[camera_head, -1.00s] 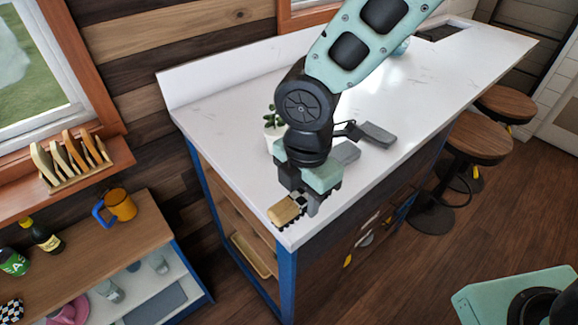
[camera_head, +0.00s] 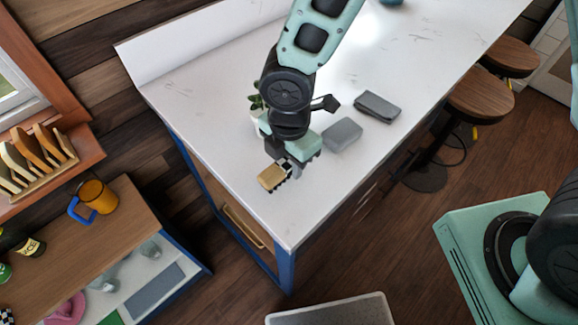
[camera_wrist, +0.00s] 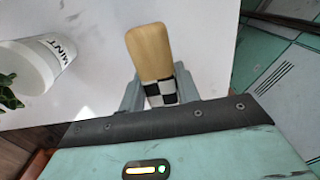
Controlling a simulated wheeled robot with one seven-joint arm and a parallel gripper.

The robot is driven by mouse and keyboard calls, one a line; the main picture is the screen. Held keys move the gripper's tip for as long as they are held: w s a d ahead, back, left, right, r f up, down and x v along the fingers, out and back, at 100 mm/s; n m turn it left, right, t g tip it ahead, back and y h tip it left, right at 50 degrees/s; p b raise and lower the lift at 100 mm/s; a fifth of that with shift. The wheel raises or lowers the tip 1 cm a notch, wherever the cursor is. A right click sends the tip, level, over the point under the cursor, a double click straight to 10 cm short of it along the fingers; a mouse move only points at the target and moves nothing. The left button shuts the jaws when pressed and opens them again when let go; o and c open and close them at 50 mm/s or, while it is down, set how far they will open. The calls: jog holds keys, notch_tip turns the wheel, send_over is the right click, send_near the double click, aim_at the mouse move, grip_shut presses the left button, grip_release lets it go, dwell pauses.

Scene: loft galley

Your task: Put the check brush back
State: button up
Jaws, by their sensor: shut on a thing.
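The check brush has a pale wooden end (camera_head: 270,178) and a black-and-white checked band. My gripper (camera_head: 284,168) is shut on it, above the white counter (camera_head: 225,105) near its front corner. In the wrist view the wooden end of the brush (camera_wrist: 150,52) points away from my gripper (camera_wrist: 160,92), and the checked band sits between the fingers. The far end of the brush is hidden by the gripper. I cannot tell how high it is above the counter.
A mint pot (camera_wrist: 35,65) stands close beside my gripper. A light grey block (camera_head: 342,134) and a dark grey one (camera_head: 377,107) lie on the counter. A low shelf unit (camera_head: 125,235) with an orange mug (camera_head: 98,196) stands left. Stools (camera_head: 480,100) stand right.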

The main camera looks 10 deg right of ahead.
aim_at(289, 171)
jog(key=shift+f, duration=1.55)
jog(key=shift+f, duration=0.2)
jog(key=o, duration=1)
jog(key=shift+r, duration=0.1)
notch_tip(289, 171, up, 12)
jog(key=shift+r, duration=0.1)
jog(key=s+d+r+m, duration=0.3)
jog(key=s+m, duration=0.3)
jog(key=m, duration=0.2)
jog(key=s+d+r+m, duration=0.4)
jog(key=s+m, duration=0.1)
jog(key=m, duration=0.4)
jog(key=shift+s+d+y, duration=0.25)
jog(key=shift+s+y, duration=0.05)
jog(key=shift+s, duration=0.05)
